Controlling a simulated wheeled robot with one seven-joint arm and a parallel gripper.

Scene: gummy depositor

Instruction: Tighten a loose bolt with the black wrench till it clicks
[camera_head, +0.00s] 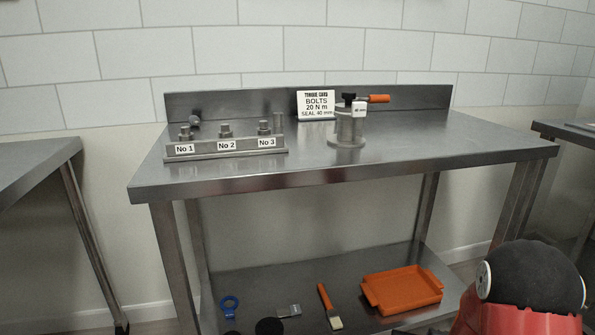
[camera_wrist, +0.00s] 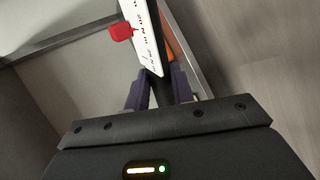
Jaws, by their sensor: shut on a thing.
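In the wrist view my gripper (camera_wrist: 160,86) is shut on a dark bar. A white scale plate (camera_wrist: 146,42) with dark marks and a red pointer (camera_wrist: 122,32) sits just beyond the fingers. The bar and plate look like the black wrench, but its head is out of view. In the head view, three bolts labelled No 1 (camera_head: 185,134), No 2 (camera_head: 225,131) and No 3 (camera_head: 264,128) stand on a metal block (camera_head: 240,153) on the steel table. Which one is loose I cannot tell. My gripper does not show in the head view.
A torque card (camera_head: 316,105) reads bolts 20 N m, seal 40 mm. The tabletop (camera_head: 440,140) front right is clear. An orange tray (camera_head: 402,290) and brush (camera_head: 328,305) lie on the lower shelf.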

